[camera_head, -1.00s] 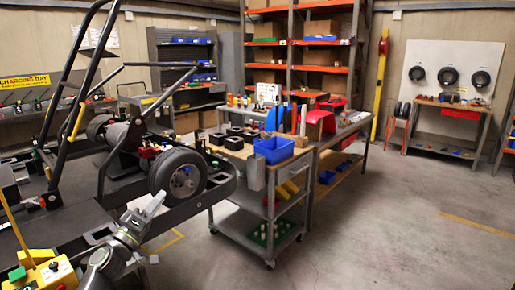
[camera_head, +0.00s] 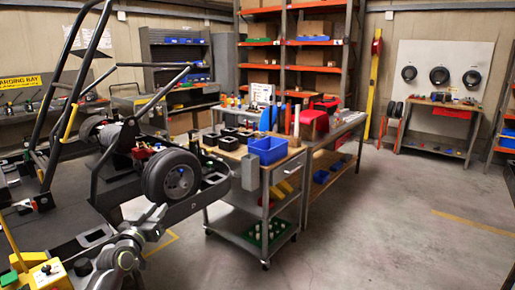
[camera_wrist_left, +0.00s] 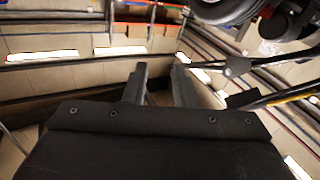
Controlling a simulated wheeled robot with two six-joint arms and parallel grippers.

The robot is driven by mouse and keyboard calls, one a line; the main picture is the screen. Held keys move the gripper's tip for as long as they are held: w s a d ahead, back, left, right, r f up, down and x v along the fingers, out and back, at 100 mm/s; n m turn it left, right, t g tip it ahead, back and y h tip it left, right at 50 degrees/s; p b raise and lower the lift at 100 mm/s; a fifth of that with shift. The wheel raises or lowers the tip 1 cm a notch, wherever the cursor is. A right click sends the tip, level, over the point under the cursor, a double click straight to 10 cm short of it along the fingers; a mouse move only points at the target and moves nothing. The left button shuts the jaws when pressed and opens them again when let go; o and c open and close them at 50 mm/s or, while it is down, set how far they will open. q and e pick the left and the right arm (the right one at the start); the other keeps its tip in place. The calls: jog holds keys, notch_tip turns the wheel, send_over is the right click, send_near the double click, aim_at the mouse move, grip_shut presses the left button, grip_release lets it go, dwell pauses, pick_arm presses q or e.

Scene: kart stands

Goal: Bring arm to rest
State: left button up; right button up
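My left arm comes in at the bottom left of the head view, with its left gripper (camera_head: 158,212) held just below the kart's black wheel (camera_head: 172,176). In the head view the gripper overlaps the kart's dark frame; I cannot tell whether they touch. In the left wrist view the two grey fingers (camera_wrist_left: 160,84) stand apart with a gap between them and nothing held. My right gripper is not in view.
A kart (camera_head: 118,160) with black tubes stands on the left. A grey tool cart (camera_head: 238,222) with a blue bin (camera_head: 267,150) stands right of it. A workbench (camera_head: 437,104) is at the back right. Open concrete floor (camera_head: 385,225) lies on the right.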

pick_arm(q)
jog(key=s+a+f+m+g+y, duration=0.1)
jog(key=s+a+f+g+y, duration=0.2)
jog(key=f, duration=0.9)
jog(key=s+a+f+m+g+y, duration=0.1)
jog(key=s+a+f+y, duration=0.2)
jog(key=f, duration=0.8)
jog(key=s+f+n+g+h, duration=0.1)
jog(key=s+f+g, duration=0.4)
jog(key=s+f, duration=1.4)
jog(key=s+d+f+n+g, duration=0.1)
jog(key=s+f+g, duration=0.3)
jog(key=s+f, duration=1.3)
jog(key=s+d+f+g, duration=0.2)
jog(key=s, duration=1)
jog(key=s+d+f+n+g, duration=0.1)
jog(key=s+d+f+g, duration=0.1)
jog(key=s, duration=1.1)
jog(key=shift+g+h, duration=0.3)
jog(key=shift+h, duration=0.1)
